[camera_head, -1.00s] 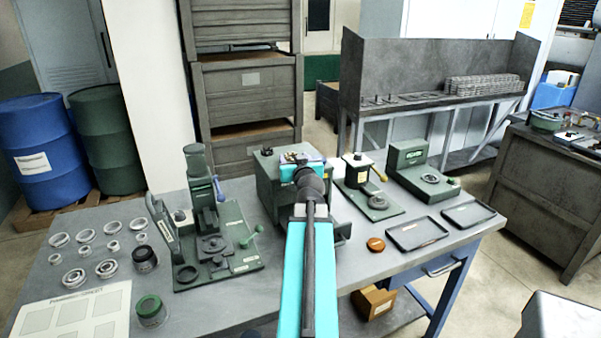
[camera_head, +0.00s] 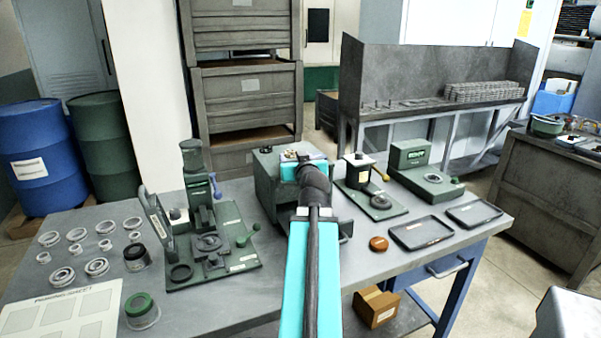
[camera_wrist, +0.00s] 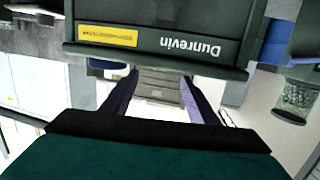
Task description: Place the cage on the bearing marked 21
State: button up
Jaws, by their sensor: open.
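Several metal rings and bearings lie on the left of the table, including a bearing (camera_head: 97,268) and another bearing (camera_head: 62,276). No mark 21 is readable on any of them, and I cannot tell which piece is the cage. My arm reaches forward over the middle of the table, and its end hides my gripper in the head view. In the wrist view my gripper (camera_wrist: 163,100) is open, with its two fingers spread and nothing between them. A dark machine part labelled Dunrevin (camera_wrist: 160,42) fills the top of that view, close to the fingers.
A green press (camera_head: 205,225) stands right of the rings. A black jar (camera_head: 137,257) and a green-topped jar (camera_head: 141,309) stand near them. Two dark trays, one left (camera_head: 421,232) and one right (camera_head: 474,213), and an orange disc (camera_head: 379,243) lie on the right side.

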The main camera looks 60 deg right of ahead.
jog(key=shift+s+a+f+b, duration=0.15)
jog(key=shift+s+a+b, duration=0.45)
jog(key=shift+b, duration=1.75)
jog(key=shift+b+v, duration=2.85)
jog(key=shift+b, duration=1.3)
jog(key=shift+r, duration=0.2)
jog(key=shift+f, duration=0.1)
